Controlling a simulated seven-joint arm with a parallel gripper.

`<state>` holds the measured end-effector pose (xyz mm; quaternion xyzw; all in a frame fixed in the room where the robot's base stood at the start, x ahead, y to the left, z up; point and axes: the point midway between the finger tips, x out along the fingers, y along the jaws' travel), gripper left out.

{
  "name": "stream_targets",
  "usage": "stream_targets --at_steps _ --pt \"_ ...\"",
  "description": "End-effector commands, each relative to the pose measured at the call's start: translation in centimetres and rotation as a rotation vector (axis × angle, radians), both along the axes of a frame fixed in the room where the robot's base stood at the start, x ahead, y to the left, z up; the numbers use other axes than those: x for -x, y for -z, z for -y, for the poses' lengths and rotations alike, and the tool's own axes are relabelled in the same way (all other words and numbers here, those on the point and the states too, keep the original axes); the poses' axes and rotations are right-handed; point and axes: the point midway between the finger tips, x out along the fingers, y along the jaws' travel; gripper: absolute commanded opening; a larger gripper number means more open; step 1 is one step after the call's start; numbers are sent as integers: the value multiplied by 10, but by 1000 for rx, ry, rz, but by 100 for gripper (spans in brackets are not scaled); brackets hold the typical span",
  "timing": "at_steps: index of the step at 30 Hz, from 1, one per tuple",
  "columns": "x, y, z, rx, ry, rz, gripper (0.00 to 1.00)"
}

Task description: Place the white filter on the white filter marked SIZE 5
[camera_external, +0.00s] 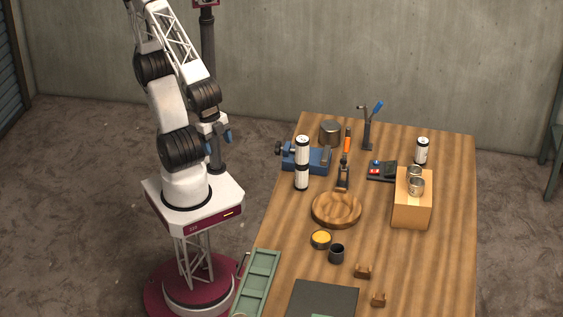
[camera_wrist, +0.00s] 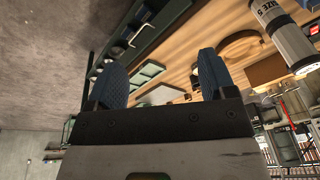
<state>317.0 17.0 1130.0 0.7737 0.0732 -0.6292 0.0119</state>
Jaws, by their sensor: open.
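A tall white cylinder (camera_external: 302,180) with dark bands at its top and middle stands upright at the table's left side, in front of a blue vise. I cannot tell if it is one filter or two stacked. In the wrist view a white and grey filter marked SIZE 5 (camera_wrist: 285,38) is at the upper right, cut by the frame edge. My gripper (camera_external: 218,137) is open and empty, left of the table and apart from the filters; its blue fingers (camera_wrist: 160,65) are spread in the wrist view.
The cardboard box (camera_external: 411,212) carries metal cans. A blue vise (camera_external: 318,161), metal pot (camera_external: 330,133), upright tools (camera_external: 344,175) and a black switch box (camera_external: 381,171) stand nearby. A wooden bowl (camera_external: 337,223), yellow tin (camera_external: 321,239) and dark cup (camera_external: 337,254) are nearer the front. The right edge is clear.

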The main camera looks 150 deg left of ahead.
Motion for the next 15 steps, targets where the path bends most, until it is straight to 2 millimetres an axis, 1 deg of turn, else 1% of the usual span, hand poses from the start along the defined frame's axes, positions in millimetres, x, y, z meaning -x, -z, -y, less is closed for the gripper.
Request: stream_targets --at_steps 3,6,15 --pt "1 -5 12 46 83 13 77" --pt "1 -7 18 68 128 22 77" --pt "1 -8 21 79 152 27 77"
